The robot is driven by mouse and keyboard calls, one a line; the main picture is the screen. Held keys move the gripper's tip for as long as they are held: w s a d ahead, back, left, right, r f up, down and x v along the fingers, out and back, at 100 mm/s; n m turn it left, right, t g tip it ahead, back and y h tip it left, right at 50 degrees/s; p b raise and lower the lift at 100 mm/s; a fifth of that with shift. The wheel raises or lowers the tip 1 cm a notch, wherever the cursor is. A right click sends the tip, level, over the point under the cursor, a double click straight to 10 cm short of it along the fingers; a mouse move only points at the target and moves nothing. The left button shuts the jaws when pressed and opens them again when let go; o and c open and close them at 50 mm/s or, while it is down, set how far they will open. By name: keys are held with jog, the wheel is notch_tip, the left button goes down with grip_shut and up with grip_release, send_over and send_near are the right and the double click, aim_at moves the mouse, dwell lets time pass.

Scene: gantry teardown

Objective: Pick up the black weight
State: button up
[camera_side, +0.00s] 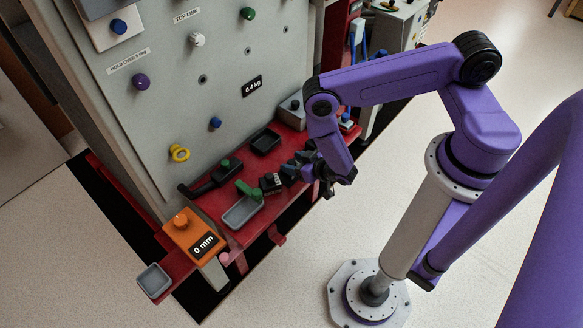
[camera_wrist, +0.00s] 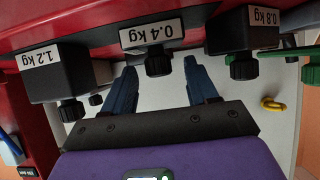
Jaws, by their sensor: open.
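In the wrist view, three black weights with white labels and black knobs stand in a row: a 1.2 kg weight (camera_wrist: 62,75), a 0.4 kg weight (camera_wrist: 155,47) in the middle and a 0.8 kg weight (camera_wrist: 228,40). My gripper (camera_wrist: 160,68) is open, with one blue finger on each side of the 0.4 kg weight's knob; I cannot tell whether either finger touches it. In the side view, my gripper (camera_side: 301,167) is low over the red shelf (camera_side: 212,205), beside a black labelled block (camera_side: 269,184). The other weights are hidden there or unclear.
A grey tray (camera_side: 241,213), a black tray (camera_side: 265,141) and green-knobbed parts (camera_side: 248,190) crowd the shelf. An orange box reading 0 mm (camera_side: 192,234) stands at its near end.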

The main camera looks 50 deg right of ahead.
jog(key=shift+x, duration=0.85)
grip_shut()
